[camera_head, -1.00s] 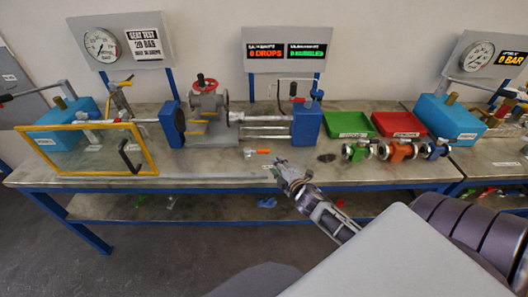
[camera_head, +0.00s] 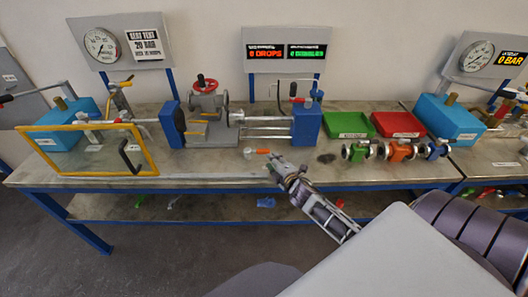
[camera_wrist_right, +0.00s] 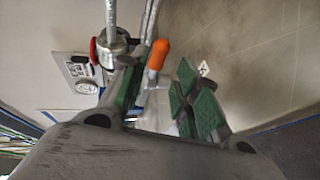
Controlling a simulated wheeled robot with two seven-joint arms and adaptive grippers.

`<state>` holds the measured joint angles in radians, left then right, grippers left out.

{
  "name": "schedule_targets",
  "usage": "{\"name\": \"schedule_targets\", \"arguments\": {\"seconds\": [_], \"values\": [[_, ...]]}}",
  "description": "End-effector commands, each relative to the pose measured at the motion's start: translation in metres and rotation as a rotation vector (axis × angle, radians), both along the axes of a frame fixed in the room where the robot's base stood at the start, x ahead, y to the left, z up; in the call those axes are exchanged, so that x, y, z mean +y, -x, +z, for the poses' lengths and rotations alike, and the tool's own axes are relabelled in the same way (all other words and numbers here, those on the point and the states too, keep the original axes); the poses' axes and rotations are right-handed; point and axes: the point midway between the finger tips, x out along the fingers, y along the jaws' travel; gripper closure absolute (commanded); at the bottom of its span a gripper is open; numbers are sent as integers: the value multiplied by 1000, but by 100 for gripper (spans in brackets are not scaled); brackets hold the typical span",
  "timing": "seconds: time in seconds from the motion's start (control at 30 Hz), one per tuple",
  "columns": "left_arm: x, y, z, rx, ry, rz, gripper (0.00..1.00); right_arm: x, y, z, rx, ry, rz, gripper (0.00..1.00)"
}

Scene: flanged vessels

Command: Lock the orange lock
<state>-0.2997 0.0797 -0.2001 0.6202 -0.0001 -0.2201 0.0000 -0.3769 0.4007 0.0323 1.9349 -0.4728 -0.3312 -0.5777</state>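The orange lock, a small orange-tipped lever (camera_head: 262,151), lies low on the bench front below the grey vessel fixture. Its orange end also shows in the right wrist view (camera_wrist_right: 160,54), upright beyond the fingers and nearer the left one. My right gripper (camera_head: 272,169) is just in front of it and slightly right in the head view. In the right wrist view its green-padded fingers (camera_wrist_right: 162,92) are apart with nothing visibly gripped. I cannot tell whether a finger touches the lever. My left gripper is not in view.
A vessel with a red handwheel (camera_head: 207,84) stands between blue end blocks (camera_head: 306,124) behind the lever. A yellow-framed clear guard (camera_head: 90,176) stands left. Green (camera_head: 346,124) and red (camera_head: 396,124) trays and several small valves (camera_head: 400,151) are right. The bench front around the lever is mostly clear.

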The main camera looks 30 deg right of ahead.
Motion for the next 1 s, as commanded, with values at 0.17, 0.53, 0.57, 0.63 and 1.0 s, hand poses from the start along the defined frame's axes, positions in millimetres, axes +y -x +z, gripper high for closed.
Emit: {"name": "schedule_targets", "arguments": {"seconds": [0.17,0.53,0.57,0.63,1.0], "values": [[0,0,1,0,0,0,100,-2,-14,-2,-1,0,0,69],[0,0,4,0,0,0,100,-6,-41,-9,-1,-1,0,69],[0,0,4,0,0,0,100,-6,-43,-9,-1,-1,0,69],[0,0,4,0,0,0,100,-7,-48,-11,-1,-1,0,69],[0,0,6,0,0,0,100,-11,-76,-18,-1,-2,-1,69]]}}
